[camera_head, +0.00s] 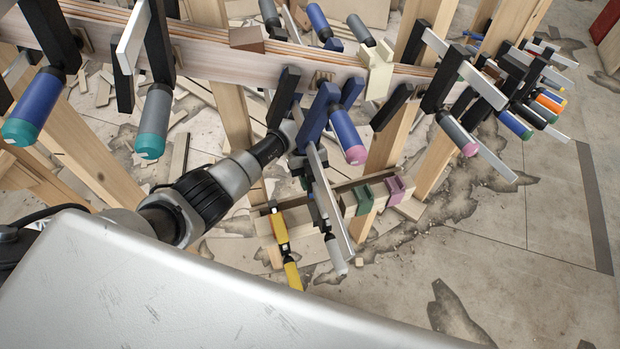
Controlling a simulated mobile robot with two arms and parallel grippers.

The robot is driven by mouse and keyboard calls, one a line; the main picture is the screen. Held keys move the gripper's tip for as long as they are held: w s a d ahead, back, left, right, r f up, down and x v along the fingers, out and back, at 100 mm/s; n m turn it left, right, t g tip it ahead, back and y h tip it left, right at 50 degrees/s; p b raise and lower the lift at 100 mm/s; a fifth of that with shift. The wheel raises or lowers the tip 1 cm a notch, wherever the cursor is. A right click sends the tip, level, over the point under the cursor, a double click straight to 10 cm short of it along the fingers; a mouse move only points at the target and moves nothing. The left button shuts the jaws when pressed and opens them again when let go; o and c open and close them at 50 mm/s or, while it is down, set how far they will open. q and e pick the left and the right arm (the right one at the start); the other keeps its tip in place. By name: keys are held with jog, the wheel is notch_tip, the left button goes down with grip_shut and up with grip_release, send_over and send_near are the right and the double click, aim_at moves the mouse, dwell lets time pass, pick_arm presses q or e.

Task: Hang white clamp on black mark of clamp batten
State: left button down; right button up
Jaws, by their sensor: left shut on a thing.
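The clamp batten (268,224) is a pale wooden strip low in the middle of the head view, with coloured holders on its top edge. The white clamp (338,256) has a pale grey-white handle pointing down and a long light metal bar. It hangs steeply in front of the batten. My left gripper (302,166) comes in from the left and is shut on the clamp's upper part; a blue-handled clamp partly hides its fingers. The black mark cannot be made out clearly behind the gripper and clamp. Whether the clamp touches the batten cannot be told. My right gripper is not in view.
A yellow clamp (281,229) hangs on the batten left of the white clamp. Green (363,199) and purple (395,188) holders sit to its right. The curved stringer (210,58), with several blue and grey clamps, crosses above close to my arm. Wooden posts stand behind.

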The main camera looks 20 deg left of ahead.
aim_at(308, 194)
pick_arm(q)
jog(key=shift+f+b, duration=1.3)
jog(key=shift+f, duration=0.25)
jog(key=shift+f, duration=0.15)
notch_tip(308, 194, down, 3)
jog(key=b, duration=0.2)
jog(key=shift+r+b, duration=0.2)
jog(key=shift+b, duration=0.15)
jog(key=shift+f, duration=0.25)
jog(key=shift+a+f+b, duration=0.15)
jog(key=shift+f+b, duration=0.1)
jog(key=shift+b, duration=0.25)
jog(key=c, duration=0.8)
grip_release()
jog(key=shift+s+r, duration=0.1)
jog(key=shift+r, duration=0.05)
jog(key=shift+c, duration=0.2)
